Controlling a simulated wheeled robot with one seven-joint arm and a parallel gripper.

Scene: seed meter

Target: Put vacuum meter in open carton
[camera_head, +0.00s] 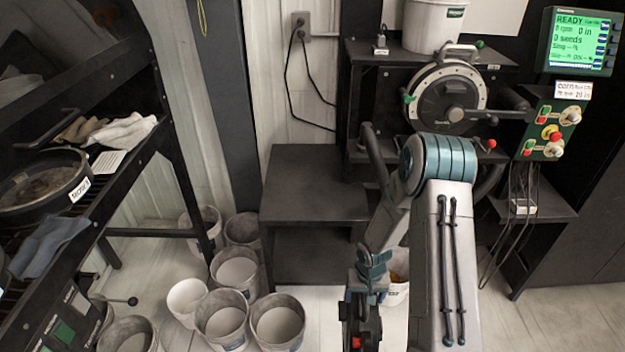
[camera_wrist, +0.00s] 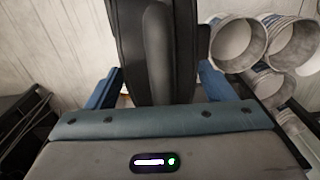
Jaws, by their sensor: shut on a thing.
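My gripper (camera_head: 362,308) hangs low in front of the dark bench in the head view, pointing down. In the wrist view its two blue fingers (camera_wrist: 160,75) stand on either side of a dark, thick, disc-like thing with a grey bar along it. I take this to be the vacuum meter (camera_wrist: 185,45); it is shut between the fingers. In the head view only a dark edge of the meter (camera_head: 347,322) and a red spot show beside my arm; the rest is hidden. I see no open carton in either view.
Several white buckets (camera_head: 236,272) stand on the floor left of my gripper. A dark low bench (camera_head: 315,180) is behind it. A shelf rack (camera_head: 140,165) with a round black pan (camera_head: 40,185) and cloths is at left. A test stand disc (camera_head: 447,97) and green screen (camera_head: 580,42) are at right.

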